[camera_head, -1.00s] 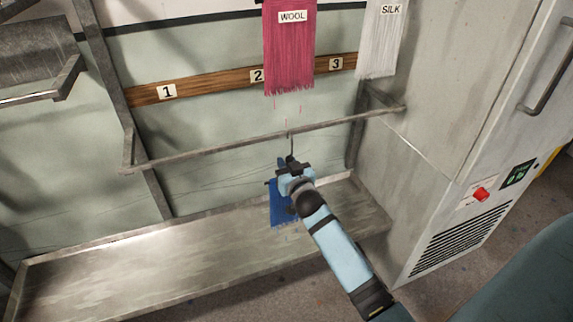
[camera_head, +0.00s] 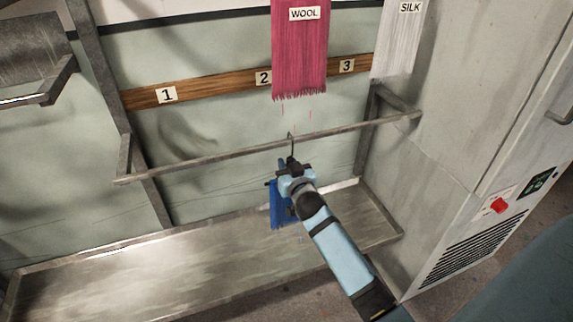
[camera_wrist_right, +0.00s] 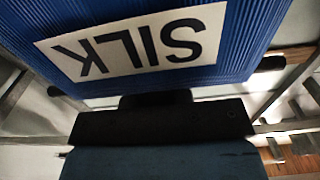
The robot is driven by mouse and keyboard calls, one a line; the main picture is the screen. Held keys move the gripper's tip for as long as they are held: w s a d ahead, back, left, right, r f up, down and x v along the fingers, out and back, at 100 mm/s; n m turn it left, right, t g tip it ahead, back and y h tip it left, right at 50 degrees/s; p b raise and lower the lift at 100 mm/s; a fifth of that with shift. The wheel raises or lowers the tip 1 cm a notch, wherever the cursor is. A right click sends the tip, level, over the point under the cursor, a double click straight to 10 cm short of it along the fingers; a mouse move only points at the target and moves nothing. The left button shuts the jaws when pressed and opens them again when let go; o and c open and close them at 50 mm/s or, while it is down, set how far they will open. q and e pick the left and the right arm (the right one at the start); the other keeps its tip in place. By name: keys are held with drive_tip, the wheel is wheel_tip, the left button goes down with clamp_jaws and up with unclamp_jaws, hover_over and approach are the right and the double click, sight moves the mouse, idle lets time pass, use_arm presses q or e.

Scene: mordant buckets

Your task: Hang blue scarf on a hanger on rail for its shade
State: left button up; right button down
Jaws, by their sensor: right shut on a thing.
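My right gripper (camera_head: 291,166) is shut on the hanger of the blue scarf, just in front of and below the metal rail (camera_head: 210,158). The hanger's thin dark hook (camera_head: 291,142) stands up from the gripper to the rail's height; I cannot tell whether it rests on the rail. The blue scarf (camera_head: 281,209) hangs below the gripper, partly hidden by my right arm. In the right wrist view the scarf (camera_wrist_right: 262,35) fills the top, with a white SILK label (camera_wrist_right: 135,48) upside down. My left gripper is not in view.
A wooden strip behind the rail carries number plates 1 (camera_head: 166,94), 2 (camera_head: 263,78) and 3 (camera_head: 347,66). A crimson WOOL hank (camera_head: 300,60) and a white SILK hank (camera_head: 397,45) hang above. A metal tray (camera_head: 130,270) lies below. A grey cabinet (camera_head: 460,110) stands at right.

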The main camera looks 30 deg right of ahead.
drive_tip(key=shift+f, duration=0.3)
drive_tip(key=c, duration=1)
unclamp_jaws()
drive_tip(key=shift+s, duration=0.1)
